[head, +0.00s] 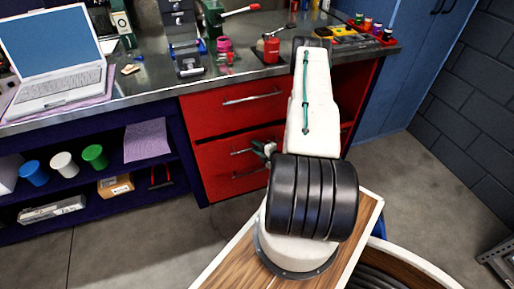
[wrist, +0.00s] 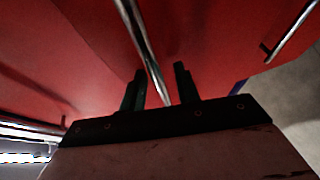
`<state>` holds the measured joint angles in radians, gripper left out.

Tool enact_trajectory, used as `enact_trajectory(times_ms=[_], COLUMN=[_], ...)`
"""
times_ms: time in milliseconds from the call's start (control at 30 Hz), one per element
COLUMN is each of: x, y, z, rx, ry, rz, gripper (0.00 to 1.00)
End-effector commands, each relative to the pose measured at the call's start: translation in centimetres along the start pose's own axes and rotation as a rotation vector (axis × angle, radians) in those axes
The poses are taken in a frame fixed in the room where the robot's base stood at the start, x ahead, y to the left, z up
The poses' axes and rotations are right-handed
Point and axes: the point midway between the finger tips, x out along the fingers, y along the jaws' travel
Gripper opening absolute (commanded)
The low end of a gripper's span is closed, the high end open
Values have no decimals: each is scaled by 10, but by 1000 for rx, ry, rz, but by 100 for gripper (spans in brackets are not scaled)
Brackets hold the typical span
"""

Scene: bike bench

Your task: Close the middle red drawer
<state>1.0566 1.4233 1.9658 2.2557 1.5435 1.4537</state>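The red drawer unit has stacked drawers under the bench. The middle red drawer (head: 215,150) has a dark gap above its front, so it looks slightly pulled out; how far is hard to judge. Its silver handle (head: 240,152) is partly hidden by my gripper (head: 265,150), which is at the drawer front, mostly behind my arm. In the wrist view my gripper (wrist: 158,88) has its two dark fingers apart. A silver bar handle (wrist: 143,45) runs diagonally between and beyond them, against a red front. I cannot tell whether the fingers touch it.
The top red drawer (head: 230,110) is above, and a lower handle (head: 248,174) is below. Blue shelves with cups (head: 93,156) stand left. The bench top (head: 140,88) overhangs the drawers. Open grey floor (head: 130,240) lies in front.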

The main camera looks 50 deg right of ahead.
Motion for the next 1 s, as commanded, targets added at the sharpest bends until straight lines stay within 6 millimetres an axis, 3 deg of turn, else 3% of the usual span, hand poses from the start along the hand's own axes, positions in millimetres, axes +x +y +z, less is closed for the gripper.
enact_trajectory(times_ms=[33,100,133,367,633,867,900,967,1000], x=[0,0,0,4,37,39,39,39,39], y=[0,0,0,1,8,9,9,9,9], z=[0,0,0,2,16,17,17,17,17], rx=[0,0,0,-2,-2,-3,-3,-3,-3], ry=[0,0,0,1,0,-2,-2,-2,-2], rz=[0,0,0,0,-1,1,1,2,2], gripper=[23,4,0,0,0,0,13,30,32])
